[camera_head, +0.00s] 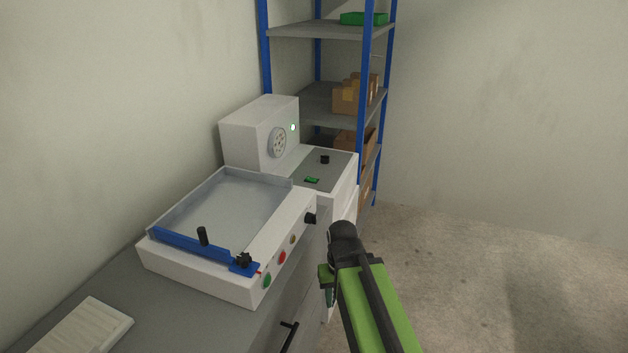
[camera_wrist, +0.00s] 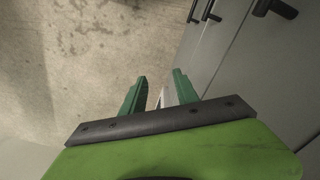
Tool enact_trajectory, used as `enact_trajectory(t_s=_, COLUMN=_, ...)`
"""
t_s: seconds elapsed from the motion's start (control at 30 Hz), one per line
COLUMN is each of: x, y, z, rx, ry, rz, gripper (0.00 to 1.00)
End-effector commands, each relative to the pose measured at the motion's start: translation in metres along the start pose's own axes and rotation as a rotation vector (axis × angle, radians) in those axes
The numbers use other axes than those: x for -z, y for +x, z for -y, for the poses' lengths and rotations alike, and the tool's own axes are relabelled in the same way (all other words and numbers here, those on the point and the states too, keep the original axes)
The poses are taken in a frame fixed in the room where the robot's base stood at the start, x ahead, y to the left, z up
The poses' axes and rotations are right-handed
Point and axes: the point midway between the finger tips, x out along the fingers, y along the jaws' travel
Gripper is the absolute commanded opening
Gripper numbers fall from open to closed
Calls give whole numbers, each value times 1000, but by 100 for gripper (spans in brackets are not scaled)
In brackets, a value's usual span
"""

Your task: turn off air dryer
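What looks like the air dryer is a white box (camera_head: 240,135) with a round vent (camera_head: 278,142) and a lit green light (camera_head: 293,128) on its front. A grey-topped white unit (camera_head: 335,170) adjoins it, with a green rocker switch (camera_head: 312,180) and a black knob (camera_head: 325,159) on top; I cannot tell which control works the dryer. My gripper (camera_wrist: 160,76) is open, pointing down, with two green fingers apart. A pale thing (camera_wrist: 165,96) shows between them, and I cannot tell what it is. In the head view my gripper is mostly hidden by the arm, nearer than the dryer.
A white machine (camera_head: 185,270) with a blue bar, black knobs and coloured buttons stands on the grey counter (camera_head: 160,325) in front of the dryer. Cabinet handles (camera_head: 289,336) stick out below. A blue-framed shelf (camera_head: 330,97) stands behind. Floor (camera_head: 470,270) at right is clear.

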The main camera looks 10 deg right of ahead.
Motion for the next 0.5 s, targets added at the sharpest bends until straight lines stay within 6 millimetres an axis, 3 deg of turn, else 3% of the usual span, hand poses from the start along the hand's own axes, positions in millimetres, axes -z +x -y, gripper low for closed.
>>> enact_trajectory(t_s=0.03, x=0, y=0, z=0, rx=0, ry=0, rz=0, gripper=31)
enact_trajectory(t_s=0.13, x=0, y=-9, z=0, rx=0, ry=0, rz=0, gripper=18)
enact_trajectory(t_s=0.23, x=0, y=-33, z=0, rx=0, ry=0, rz=0, gripper=5)
enact_trajectory(t_s=0.3, x=0, y=-58, z=0, rx=0, ry=0, rz=0, gripper=0)
enact_trajectory(t_s=0.5, x=0, y=-148, z=0, rx=0, ry=0, rz=0, gripper=0)
